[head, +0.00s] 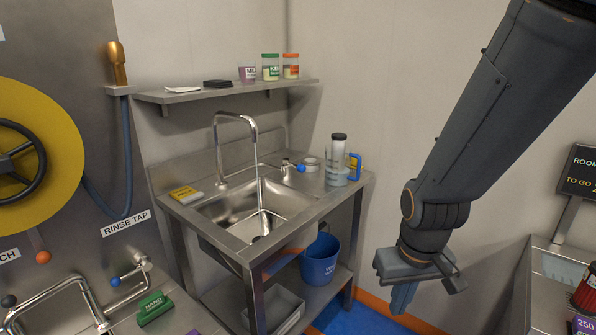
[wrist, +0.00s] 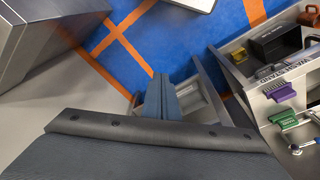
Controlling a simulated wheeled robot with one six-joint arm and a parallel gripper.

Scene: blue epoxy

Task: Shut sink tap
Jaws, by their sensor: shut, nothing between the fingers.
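The steel sink (head: 212,208) stands against the back wall in the head view. Its arched tap (head: 216,150) rises behind the basin, and a thin clear stream appears to fall from the spout into the basin. The tap's lever with a blue ball end (head: 301,168) sits on the sink deck right of the spout. My gripper (head: 402,300) is shut and empty, pointing down, well to the right of the sink and in front of it. In the wrist view my shut fingers (wrist: 160,96) hang over the floor; the sink's tap cannot be made out there.
A clear jug with a blue handle (head: 337,165) stands on the deck right of the lever. A blue bucket (head: 320,262) is on the lower shelf. A wall shelf (head: 190,97) holds jars above.

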